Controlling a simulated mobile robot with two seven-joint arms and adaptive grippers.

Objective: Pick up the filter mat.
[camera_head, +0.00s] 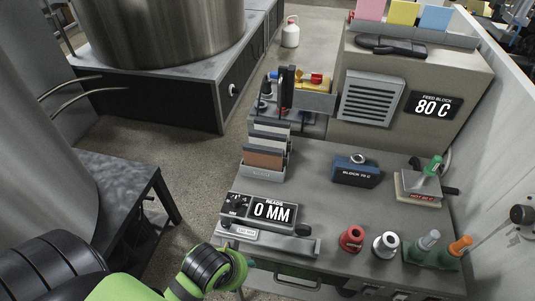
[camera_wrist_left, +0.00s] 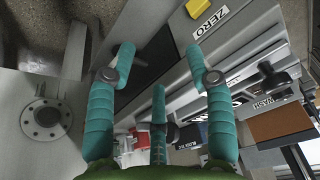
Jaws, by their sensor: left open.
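I cannot single out a filter mat for certain. A grey louvred grille (camera_head: 370,98) is on the front of the beige feed block, and no mat shows behind its slats. My left arm comes in from the lower left in the head view, and its gripper is mostly hidden there. In the left wrist view my left gripper (camera_wrist_left: 160,62) has its teal fingers spread, with nothing between them. It is apart from the grille. My right gripper is not in view.
The feed block (camera_head: 465,70) stands at the back of the grey bench. A plate rack (camera_head: 263,171), gauge box (camera_head: 262,211), blue block (camera_head: 357,171), red ring (camera_head: 351,238) and white ring (camera_head: 386,245) are on the bench. A wall bounds the right.

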